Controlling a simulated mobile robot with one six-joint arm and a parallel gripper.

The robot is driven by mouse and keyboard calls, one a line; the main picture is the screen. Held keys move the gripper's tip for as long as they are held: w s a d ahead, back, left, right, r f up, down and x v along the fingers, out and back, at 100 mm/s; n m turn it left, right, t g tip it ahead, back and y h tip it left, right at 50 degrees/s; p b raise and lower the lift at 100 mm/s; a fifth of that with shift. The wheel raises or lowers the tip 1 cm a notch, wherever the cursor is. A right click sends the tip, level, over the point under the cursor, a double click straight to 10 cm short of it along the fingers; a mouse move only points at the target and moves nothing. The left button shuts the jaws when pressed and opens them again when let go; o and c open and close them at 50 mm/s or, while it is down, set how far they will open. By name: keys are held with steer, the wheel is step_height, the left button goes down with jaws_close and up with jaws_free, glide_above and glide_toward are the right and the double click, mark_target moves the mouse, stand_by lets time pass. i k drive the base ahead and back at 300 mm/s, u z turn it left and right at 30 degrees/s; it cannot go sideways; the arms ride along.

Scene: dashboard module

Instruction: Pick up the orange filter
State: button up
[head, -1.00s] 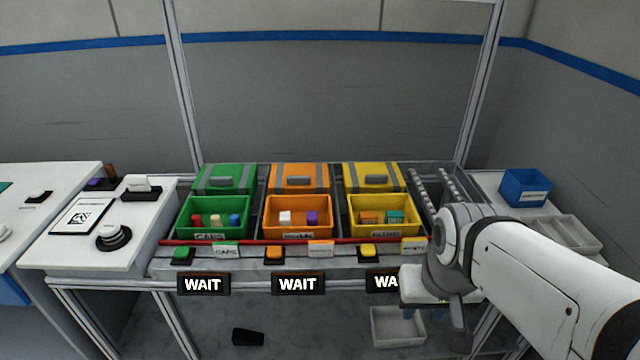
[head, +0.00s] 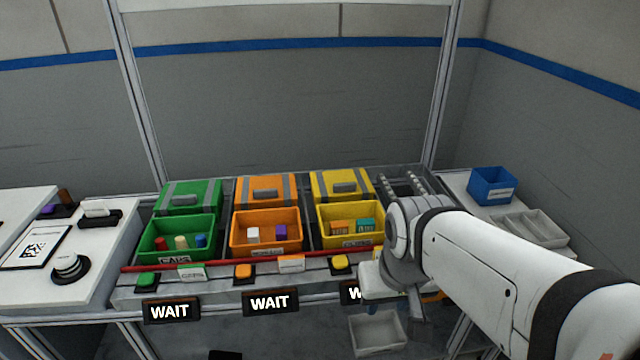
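The orange filter (head: 340,226) is a small ribbed orange block. It sits in the open yellow bin (head: 322,238), at the left, beside a teal ribbed block (head: 366,224). My gripper (head: 385,292) is in front of and below the yellow bin, to the right of the filter and apart from it. It points downward, and its fingers are mostly hidden by my wrist and too small to read.
An orange bin (head: 235,232) and a green bin (head: 146,239) stand left of the yellow one. A red bar (head: 210,261) runs along their front, with buttons and WAIT signs below. A blue bin (head: 470,188) and grey trays (head: 530,228) are at the right.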

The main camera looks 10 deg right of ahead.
mark_target(336, 228)
steer(key=i, duration=0.85)
steer(key=u, duration=0.05)
